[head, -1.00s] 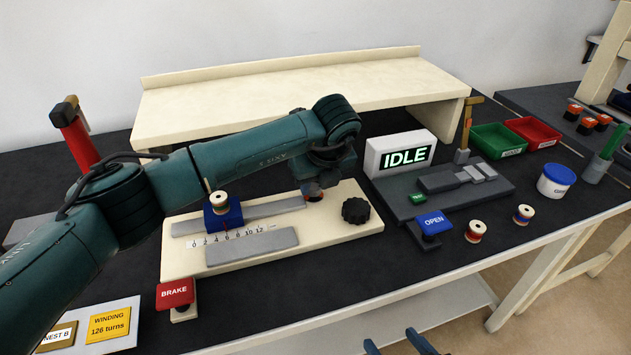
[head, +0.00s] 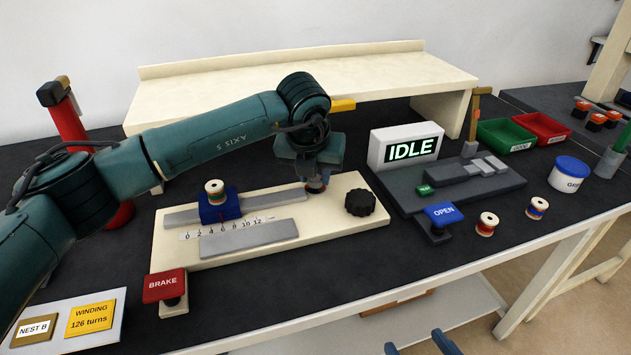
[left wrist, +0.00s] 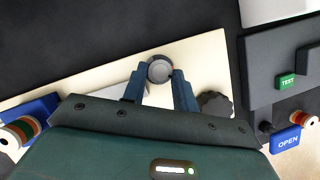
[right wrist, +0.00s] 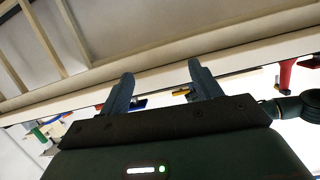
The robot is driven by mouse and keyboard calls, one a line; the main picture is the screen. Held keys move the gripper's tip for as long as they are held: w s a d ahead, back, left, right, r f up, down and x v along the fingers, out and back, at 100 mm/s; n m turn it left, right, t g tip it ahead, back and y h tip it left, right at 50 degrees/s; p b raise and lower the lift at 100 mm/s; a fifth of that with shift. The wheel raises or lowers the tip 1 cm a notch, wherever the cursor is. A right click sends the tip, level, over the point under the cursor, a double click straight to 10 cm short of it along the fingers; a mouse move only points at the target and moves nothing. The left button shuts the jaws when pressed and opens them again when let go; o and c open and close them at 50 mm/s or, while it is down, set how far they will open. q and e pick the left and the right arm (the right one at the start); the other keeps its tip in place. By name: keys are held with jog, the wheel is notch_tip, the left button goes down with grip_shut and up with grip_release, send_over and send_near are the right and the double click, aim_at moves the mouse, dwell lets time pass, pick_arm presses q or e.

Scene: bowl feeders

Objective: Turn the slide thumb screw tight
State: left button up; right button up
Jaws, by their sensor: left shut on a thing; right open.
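A grey round-topped knob (left wrist: 159,71) stands at the right end of the grey slide bar (head: 180,217) on the cream base plate (head: 340,229). My left gripper (left wrist: 160,78) points down over it, with one finger on each side, shut on it. In the head view the wrist hides most of the knob (head: 317,187). A black lobed knob (head: 360,202) stands free on the plate, right of the gripper. I cannot tell by label which knob is the slide thumb screw. A blue slide block (head: 219,210) carries a spool. My right gripper (right wrist: 160,73) is open and empty, away from the plate.
The red BRAKE button (head: 163,286) is at the plate's front left. The IDLE display (head: 405,149), blue OPEN button (head: 439,215) and two spools are to the right. A cream raised shelf (head: 300,86) stands behind my left arm.

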pick_arm(q)
jog(key=shift+a+m+h+b, duration=0.1)
jog(key=shift+m+h+b, duration=0.3)
jog(key=shift+m, duration=0.6)
jog(key=shift+w+m, duration=0.1)
jog(key=shift+m, duration=0.3)
jog(key=shift+a+m+g+h+b, duration=0.1)
jog(key=shift+m+g+h+b, duration=0.35)
jog(key=shift+m, duration=0.45)
jog(key=shift+w+a+r+m+g+h, duration=0.1)
jog(key=shift+m+g+h, duration=0.25)
jog(key=shift+m, duration=0.85)
jog(key=shift+m+h, duration=0.3)
jog(key=shift+m, duration=0.8)
pick_arm(e)
jog(key=shift+w+a+f+n+g+y, duration=0.2)
jog(key=shift+a+f, duration=0.15)
jog(key=shift+f, duration=0.3)
jog(key=shift+w+a+f+n+g+y, duration=0.1)
jog(key=shift+w+a+f+n, duration=0.15)
jog(key=shift+f, duration=0.35)
pick_arm(q)
jog(key=shift+g, duration=0.3)
pick_arm(e)
jog(key=shift+s, duration=0.1)
pick_arm(q)
jog(key=o, duration=1)
jog(key=shift+c, duration=0.2)
